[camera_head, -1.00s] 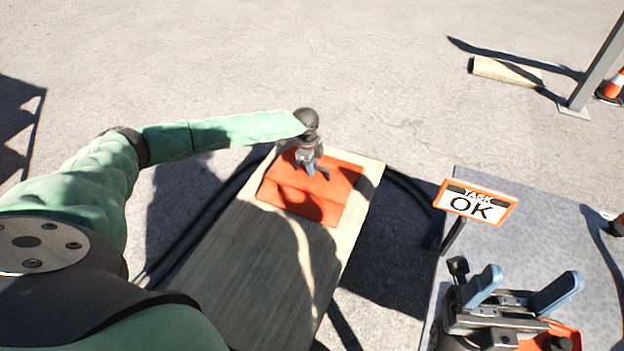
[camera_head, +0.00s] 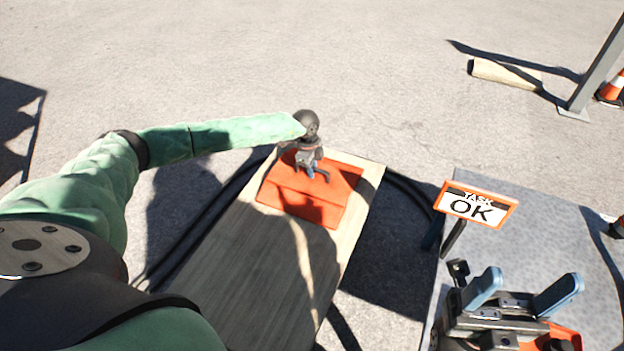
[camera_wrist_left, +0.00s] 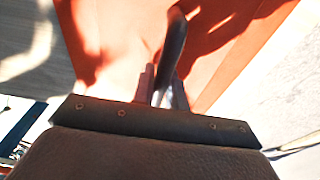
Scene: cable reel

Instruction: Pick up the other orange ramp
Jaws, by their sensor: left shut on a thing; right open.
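The orange ramp (camera_head: 325,210) lies on the far end of a wooden board in the head view, and it fills the top of the left wrist view (camera_wrist_left: 240,40). My left gripper (camera_head: 312,170) is over the ramp's far part. In the left wrist view its fingers (camera_wrist_left: 163,82) are shut on a dark upright handle (camera_wrist_left: 174,45) on the ramp. The ramp appears to rest on the board. My right gripper (camera_head: 521,288) is open at the lower right, its two blue fingers wide apart. Part of another orange thing (camera_head: 566,338) shows beneath it, mostly hidden.
The wooden board (camera_head: 250,270) runs toward me. A black cable (camera_head: 405,185) passes beside it. A "TASK OK" sign (camera_head: 475,205) stands on the grey platform (camera_head: 560,230) at right. A post (camera_head: 597,75), a traffic cone (camera_head: 612,88) and a wooden block (camera_head: 506,73) are farther back.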

